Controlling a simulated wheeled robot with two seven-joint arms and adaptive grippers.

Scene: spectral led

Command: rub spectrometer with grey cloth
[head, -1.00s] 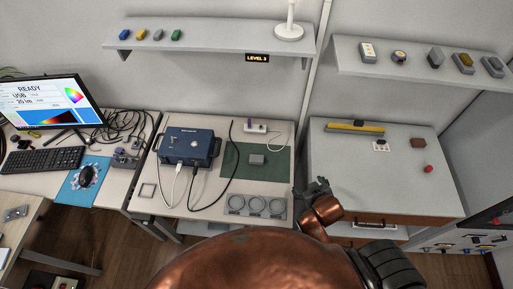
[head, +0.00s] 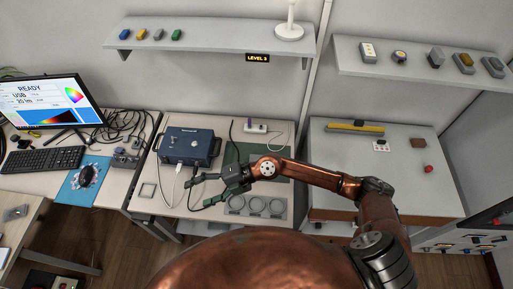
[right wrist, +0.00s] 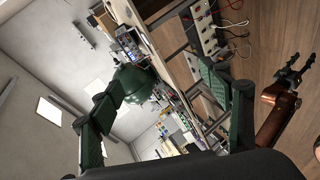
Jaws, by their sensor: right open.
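The spectrometer seems to be the blue box (head: 186,146) on the middle bench, with cables running from its front. My right gripper (head: 197,190) is open and empty, in front of the box and just right of its front cables. Its fingers point left; whether it touches a cable I cannot tell. The open fingers (right wrist: 165,85) also frame the right wrist view. I cannot pick out a grey cloth; a small grey item on the green mat (head: 280,172) is now hidden behind my right arm. My left gripper (right wrist: 292,72) shows at the right of the right wrist view, fingers apart.
A plate with several round recesses (head: 257,206) lies at the bench front. A power strip (head: 262,127) is behind the mat. A monitor (head: 45,103) and keyboard (head: 42,160) stand left. The right cabinet (head: 345,165) has a mostly clear top. Shelves (head: 215,36) hang above.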

